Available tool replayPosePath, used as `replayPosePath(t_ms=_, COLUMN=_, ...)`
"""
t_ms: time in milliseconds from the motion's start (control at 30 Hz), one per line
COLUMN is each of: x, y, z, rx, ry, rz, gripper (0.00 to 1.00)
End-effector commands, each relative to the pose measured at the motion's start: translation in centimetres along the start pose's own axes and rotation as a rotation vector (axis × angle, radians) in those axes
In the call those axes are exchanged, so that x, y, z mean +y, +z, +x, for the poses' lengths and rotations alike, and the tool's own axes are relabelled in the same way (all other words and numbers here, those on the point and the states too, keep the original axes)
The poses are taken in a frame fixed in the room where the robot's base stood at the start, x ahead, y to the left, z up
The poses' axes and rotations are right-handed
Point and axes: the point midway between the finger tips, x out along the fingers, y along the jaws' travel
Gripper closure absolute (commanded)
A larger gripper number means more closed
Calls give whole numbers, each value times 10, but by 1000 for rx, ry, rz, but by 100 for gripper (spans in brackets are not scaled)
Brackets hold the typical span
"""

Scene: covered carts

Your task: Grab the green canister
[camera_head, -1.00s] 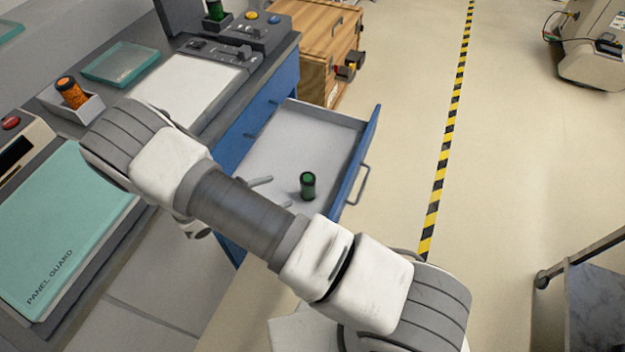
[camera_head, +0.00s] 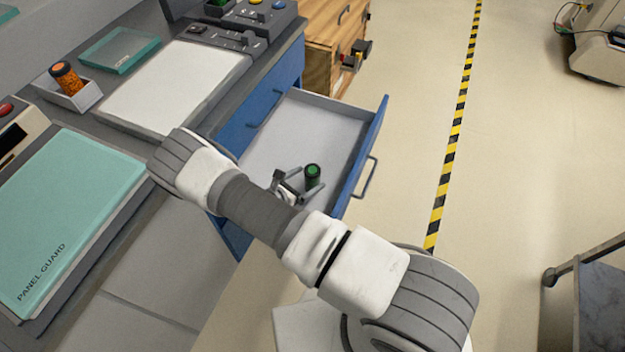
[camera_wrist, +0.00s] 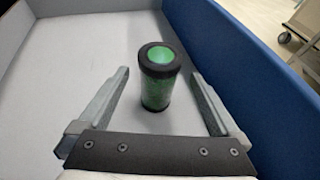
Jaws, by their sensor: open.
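The green canister (camera_head: 312,176) has a dark cap rim and stands upright in the open blue drawer (camera_head: 372,140). It also shows in the wrist view (camera_wrist: 157,88), near the far ends of my fingers. My gripper (camera_head: 299,180) is open and low in the drawer, just left of the canister. In the wrist view my gripper (camera_wrist: 158,82) has one finger on each side of the canister, with a gap on both sides. The canister's lower part is partly hidden by a finger in the head view.
The drawer's blue front wall (camera_wrist: 255,75) is close on the right in the wrist view. An orange canister (camera_head: 66,79) sits in a tray on the counter. A teal panel guard (camera_head: 70,215) lies at left. A wooden cabinet (camera_head: 325,40) stands beyond the drawer.

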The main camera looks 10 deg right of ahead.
Motion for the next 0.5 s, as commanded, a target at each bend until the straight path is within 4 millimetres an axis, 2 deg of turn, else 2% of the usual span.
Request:
replayPosePath(t_ms=267, x=0, y=0, z=17, rx=-1, ry=-1, rz=1, gripper=1)
replayPosePath(t_ms=500, x=1, y=2, z=53, rx=-1, ry=-3, rz=2, gripper=1)
